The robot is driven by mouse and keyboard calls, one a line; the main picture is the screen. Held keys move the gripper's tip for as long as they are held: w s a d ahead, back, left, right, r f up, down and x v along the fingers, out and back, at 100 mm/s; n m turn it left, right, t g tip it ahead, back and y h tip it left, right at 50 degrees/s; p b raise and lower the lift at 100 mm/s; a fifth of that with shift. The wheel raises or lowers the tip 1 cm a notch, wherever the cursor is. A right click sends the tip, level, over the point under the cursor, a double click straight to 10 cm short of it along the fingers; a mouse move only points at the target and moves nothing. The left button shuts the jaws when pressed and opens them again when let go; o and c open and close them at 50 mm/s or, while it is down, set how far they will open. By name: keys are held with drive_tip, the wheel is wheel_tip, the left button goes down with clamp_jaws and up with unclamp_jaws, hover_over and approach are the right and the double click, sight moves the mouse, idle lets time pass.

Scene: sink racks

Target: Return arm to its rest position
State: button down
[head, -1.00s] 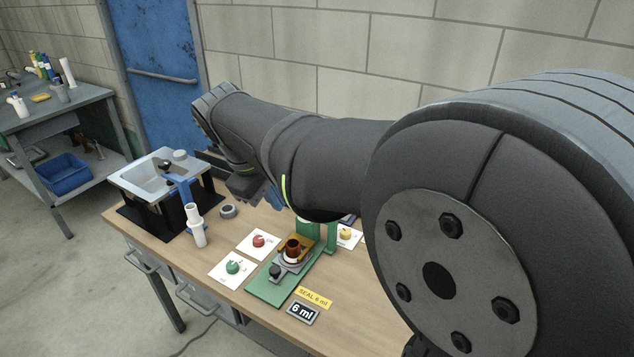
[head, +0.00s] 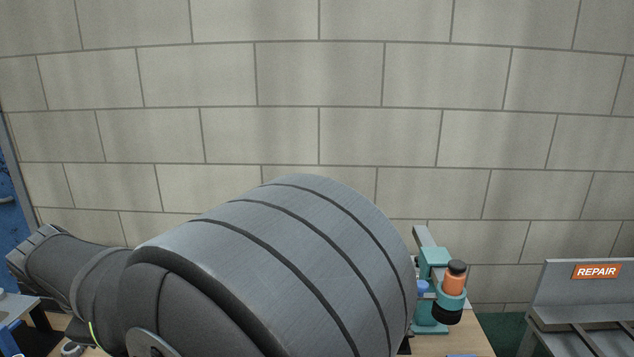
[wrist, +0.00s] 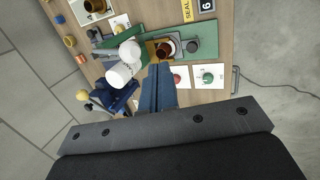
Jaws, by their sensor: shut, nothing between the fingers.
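My gripper (wrist: 160,72) shows in the wrist view as blue fingers closed together, with nothing between them. It points at the workbench (wrist: 212,17) from above. Near its tips is a green fixture (wrist: 203,30) holding a dark reddish-brown round piece (wrist: 166,48). A white cylinder (wrist: 120,74) is just left of the fingers. In the head view my arm fills the lower left and middle, and my gripper is out of sight there.
In the head view a teal stand (head: 432,305) with an orange, black-capped bottle (head: 454,279) is right of my arm. A grey rack marked REPAIR (head: 580,290) stands at far right. A block wall (head: 320,80) is behind. Cards with red (wrist: 177,79) and green (wrist: 207,78) knobs lie near my gripper.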

drive_tip(key=a+x, duration=0.1)
drive_tip(key=x, duration=0.4)
drive_tip(key=w+r+g, duration=0.2)
drive_tip(key=w+d+r+g, duration=0.1)
drive_tip(key=w+g, duration=0.1)
drive_tip(key=w, duration=0.1)
drive_tip(key=w+d+r+g, duration=0.1)
drive_tip(key=w+r+g, duration=0.1)
drive_tip(key=shift+w+r, duration=0.25)
drive_tip(key=shift+r, duration=0.15)
drive_tip(key=shift+s+a+v, duration=0.15)
drive_tip(key=shift+v, duration=1.15)
drive_tip(key=shift+s+a+v, duration=0.15)
drive_tip(key=shift+s+v, duration=0.05)
drive_tip(key=shift+v, duration=1.05)
drive_tip(key=shift+t, duration=0.3)
drive_tip(key=f, duration=0.2)
drive_tip(key=s+f, duration=0.1)
drive_tip(key=f, duration=0.3)
drive_tip(key=shift+s+d+f, duration=0.1)
drive_tip(key=shift+s+d, duration=0.15)
drive_tip(key=shift+s, duration=0.15)
drive_tip(key=shift+s+f+t+h, duration=0.3)
drive_tip(key=shift+s+f+t, duration=0.2)
drive_tip(key=shift+f+t, duration=0.15)
